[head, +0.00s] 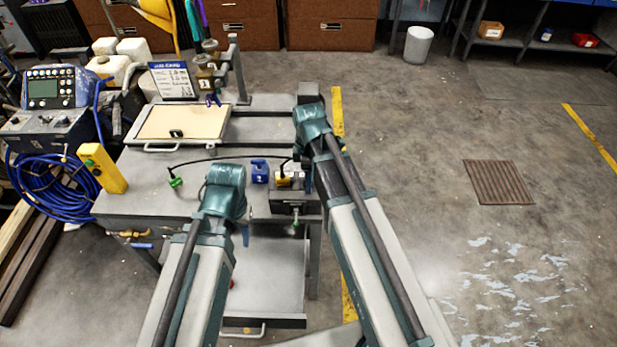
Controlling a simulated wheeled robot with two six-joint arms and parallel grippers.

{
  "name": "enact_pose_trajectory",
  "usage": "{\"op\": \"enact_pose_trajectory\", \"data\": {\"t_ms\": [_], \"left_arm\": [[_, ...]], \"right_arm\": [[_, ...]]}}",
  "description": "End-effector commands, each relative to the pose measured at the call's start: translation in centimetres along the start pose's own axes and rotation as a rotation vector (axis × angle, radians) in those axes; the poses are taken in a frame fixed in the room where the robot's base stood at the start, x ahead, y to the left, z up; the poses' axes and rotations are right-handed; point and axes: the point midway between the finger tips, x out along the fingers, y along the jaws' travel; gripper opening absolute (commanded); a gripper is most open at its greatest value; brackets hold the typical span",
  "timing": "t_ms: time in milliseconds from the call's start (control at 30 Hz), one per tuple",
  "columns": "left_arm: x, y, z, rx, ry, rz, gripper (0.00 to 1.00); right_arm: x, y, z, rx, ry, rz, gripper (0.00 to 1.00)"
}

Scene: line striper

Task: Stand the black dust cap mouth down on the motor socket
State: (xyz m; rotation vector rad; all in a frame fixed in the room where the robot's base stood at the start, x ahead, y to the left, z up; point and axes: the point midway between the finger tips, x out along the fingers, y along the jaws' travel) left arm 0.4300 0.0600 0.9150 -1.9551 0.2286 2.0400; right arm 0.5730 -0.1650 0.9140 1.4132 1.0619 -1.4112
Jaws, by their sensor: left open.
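A small black piece that looks like the dust cap (176,133) lies on the cream-topped tray at the back left of the cart. I cannot tell which way its mouth faces. A dark boxy unit (288,196), apparently the motor, sits at the cart's right edge. A yellow connector piece (284,180) is on top of it; its socket is too small to make out. My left gripper (223,190) is open over the cart's front, left of the motor and apart from the cap. My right gripper (308,140) is behind the motor; its fingers are mostly hidden by its wrist.
A black cable runs over the cart top (150,195) from a green plug (176,182) towards the motor. A blue block (260,171) stands beside the motor. A yellow box (102,168) is at the left edge. A sign (172,80) and brass fittings stand behind the tray (150,144).

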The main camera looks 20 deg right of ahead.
Motion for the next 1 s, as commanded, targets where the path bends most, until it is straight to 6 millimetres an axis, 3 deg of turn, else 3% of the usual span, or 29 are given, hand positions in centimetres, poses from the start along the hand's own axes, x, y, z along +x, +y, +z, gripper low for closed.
{"op": "enact_pose_trajectory", "data": {"t_ms": [467, 1000], "left_arm": [[-1.1, -0.1, 0.1, 0.0, 0.0, 0.0, 0.45], [-8.5, -0.8, 0.5, 0.001, 0.0, 0.0, 0.45]], "right_arm": [[-1.1, 0.0, 0.0, 0.0, 0.0, 0.0, 0.68], [-8.5, 0.0, 0.0, 0.0, 0.0, 0.0, 0.68]]}}
